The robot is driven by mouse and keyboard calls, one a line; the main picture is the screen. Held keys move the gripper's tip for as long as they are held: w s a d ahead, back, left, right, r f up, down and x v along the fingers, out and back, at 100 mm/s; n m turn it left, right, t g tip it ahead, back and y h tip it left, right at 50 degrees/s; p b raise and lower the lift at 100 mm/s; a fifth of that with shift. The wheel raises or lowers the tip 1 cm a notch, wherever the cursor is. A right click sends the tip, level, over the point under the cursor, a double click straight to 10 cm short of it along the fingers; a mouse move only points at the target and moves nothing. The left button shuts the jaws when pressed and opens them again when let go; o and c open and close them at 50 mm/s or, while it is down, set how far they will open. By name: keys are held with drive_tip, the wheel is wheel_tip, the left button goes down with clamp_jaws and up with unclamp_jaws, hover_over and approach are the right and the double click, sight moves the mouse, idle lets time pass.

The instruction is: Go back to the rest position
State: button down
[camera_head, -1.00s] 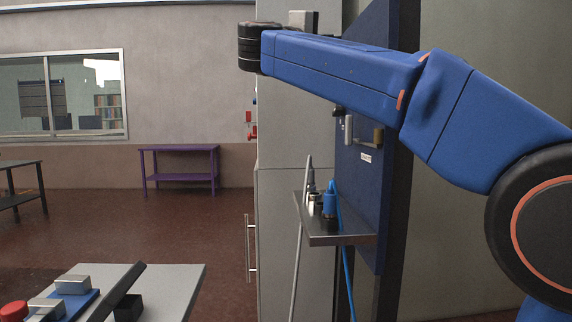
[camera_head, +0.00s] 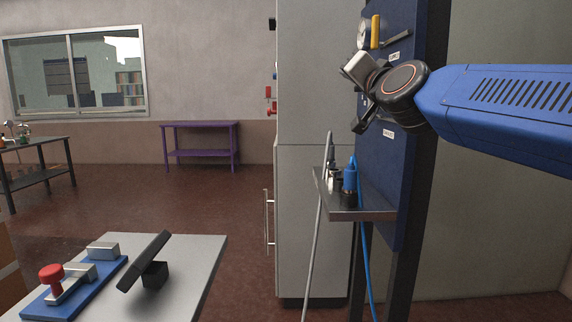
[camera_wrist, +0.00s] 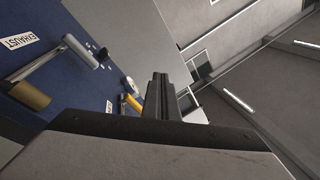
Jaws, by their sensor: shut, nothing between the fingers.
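My gripper (camera_wrist: 160,80) shows in the wrist view with its dark fingers together and nothing between them. In the head view my wrist is raised in front of the blue panel (camera_head: 385,190), and the dark fingers (camera_head: 364,118) point down and left. The arm reaches in from the right edge. My gripper holds nothing, and I see no contact with the panel.
The panel carries a yellow handle (camera_head: 376,32), and an EXHAUST label (camera_wrist: 18,42) shows in the wrist view. A metal shelf (camera_head: 362,215) with cable connectors juts out below. A grey table (camera_head: 195,265) stands front left. A purple table (camera_head: 200,126) is far back. Open floor lies between.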

drive_tip(key=s+d+f+n+g, duration=0.25)
drive_tip(key=s+f, duration=0.25)
drive_tip(key=f, duration=0.5)
drive_tip(key=s+d+f+n+g, duration=0.1)
drive_tip(key=s+f+g, duration=0.25)
drive_tip(key=f, duration=0.75)
drive_tip(key=s+d+f+n+g, duration=0.25)
drive_tip(key=s+f, duration=0.25)
drive_tip(key=f, duration=0.5)
drive_tip(key=s+d+f+g+h, duration=0.2)
drive_tip(key=s+d+f+g, duration=0.1)
drive_tip(key=s+f, duration=0.6)
drive_tip(key=s+d+f+g+h, duration=0.2)
drive_tip(key=s+d+f+g, duration=0.2)
drive_tip(key=s+f, duration=0.6)
wheel_tip(320, 180, down, 3)
drive_tip(key=shift+d+r, duration=0.2)
drive_tip(key=shift+d, duration=0.35)
